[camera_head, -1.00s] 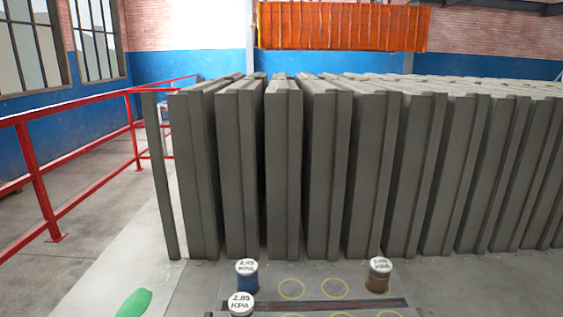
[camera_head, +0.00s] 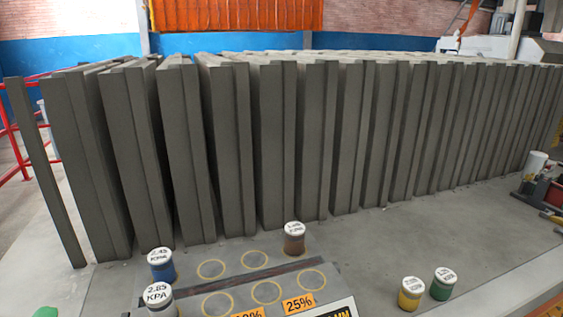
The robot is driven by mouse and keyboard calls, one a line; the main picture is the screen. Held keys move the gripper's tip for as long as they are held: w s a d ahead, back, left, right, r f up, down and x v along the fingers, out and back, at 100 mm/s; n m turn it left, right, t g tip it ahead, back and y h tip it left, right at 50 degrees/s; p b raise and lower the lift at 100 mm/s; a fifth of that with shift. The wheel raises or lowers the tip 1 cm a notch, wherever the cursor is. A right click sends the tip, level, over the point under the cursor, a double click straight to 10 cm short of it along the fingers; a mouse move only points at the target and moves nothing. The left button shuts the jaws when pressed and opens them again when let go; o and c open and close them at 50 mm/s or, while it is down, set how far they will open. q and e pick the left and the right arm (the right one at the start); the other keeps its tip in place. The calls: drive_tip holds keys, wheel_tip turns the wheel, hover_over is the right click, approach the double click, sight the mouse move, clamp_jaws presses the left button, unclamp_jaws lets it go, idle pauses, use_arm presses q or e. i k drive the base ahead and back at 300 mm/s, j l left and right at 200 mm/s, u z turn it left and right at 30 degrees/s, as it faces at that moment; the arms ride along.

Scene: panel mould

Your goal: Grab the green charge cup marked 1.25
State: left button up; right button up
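A green charge cup (camera_head: 443,284) with a white marked lid stands upright on the grey surface at the lower right. Its lid print is too small to read surely. A yellow cup (camera_head: 411,294) stands close to its left. A brown cup (camera_head: 294,238) stands at the far edge of the board with ring marks. A blue cup (camera_head: 161,265) marked 2.45 and a grey cup (camera_head: 160,302) marked 2.85 stand at the board's left side. Neither of my grippers is in view.
A long row of upright grey panels (camera_head: 275,150) stands behind the cups. The board has several empty yellow rings (camera_head: 212,269) and orange percent labels (camera_head: 298,304). A white cylinder (camera_head: 536,164) and tools lie at the right edge. Red railing (camera_head: 15,140) stands at left.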

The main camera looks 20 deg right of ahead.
sight(445, 280)
drive_tip(key=z, duration=1.75)
drive_tip(key=i+l, duration=0.2)
drive_tip(key=l, duration=0.2)
drive_tip(key=i+l, duration=0.15)
drive_tip(key=l, duration=0.2)
